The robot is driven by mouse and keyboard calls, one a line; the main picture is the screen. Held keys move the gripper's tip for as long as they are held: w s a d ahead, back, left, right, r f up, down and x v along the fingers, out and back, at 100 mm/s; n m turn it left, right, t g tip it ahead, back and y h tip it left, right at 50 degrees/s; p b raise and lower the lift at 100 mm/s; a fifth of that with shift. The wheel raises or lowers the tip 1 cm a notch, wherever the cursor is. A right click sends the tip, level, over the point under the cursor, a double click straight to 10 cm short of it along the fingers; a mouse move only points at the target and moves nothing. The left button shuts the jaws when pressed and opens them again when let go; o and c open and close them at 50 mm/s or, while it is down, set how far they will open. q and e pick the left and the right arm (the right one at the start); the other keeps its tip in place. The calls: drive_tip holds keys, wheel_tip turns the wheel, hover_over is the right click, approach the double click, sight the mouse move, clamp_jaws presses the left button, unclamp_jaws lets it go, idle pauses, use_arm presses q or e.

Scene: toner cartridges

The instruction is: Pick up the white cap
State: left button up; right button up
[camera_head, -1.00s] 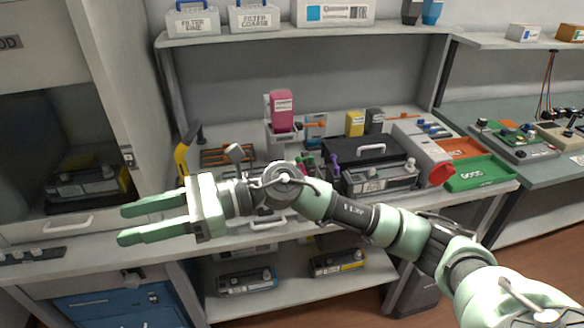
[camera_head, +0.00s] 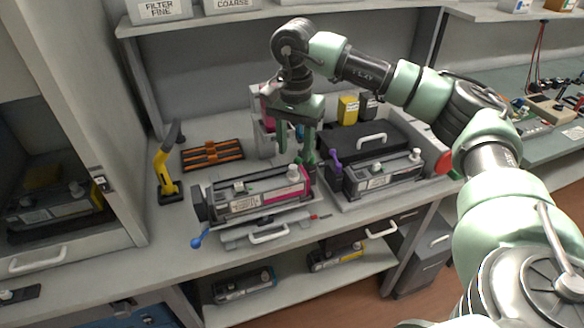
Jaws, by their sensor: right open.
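A toner cartridge (camera_head: 257,197) with a magenta end lies on the bench in front of me. A small white cap (camera_head: 293,171) sits on top near its right end. A second, black and grey cartridge (camera_head: 378,177) lies to the right, and it also has a small white cap (camera_head: 416,155) on top. My right gripper (camera_head: 297,146) points down with its green fingers apart, above and slightly behind the magenta cartridge's right end. I see nothing between the fingers. The gripper and wrist partly hide the magenta bottle (camera_head: 266,92) behind them. My left gripper is not in view.
A yellow-handled tool (camera_head: 164,172) and an orange-barred rack (camera_head: 211,154) are on the left. A black case (camera_head: 350,139) with a white handle stands behind the right cartridge. Beside the gripper are green and purple parts (camera_head: 335,160).

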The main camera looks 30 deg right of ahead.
sight(293, 167)
wheel_tip(293, 167, down, 3)
drive_tip(key=shift+a+r+p, duration=0.15)
drive_tip(key=shift+p, duration=0.6)
drive_tip(key=shift+w+f, duration=0.2)
drive_tip(key=shift+f, duration=1)
clamp_jaws()
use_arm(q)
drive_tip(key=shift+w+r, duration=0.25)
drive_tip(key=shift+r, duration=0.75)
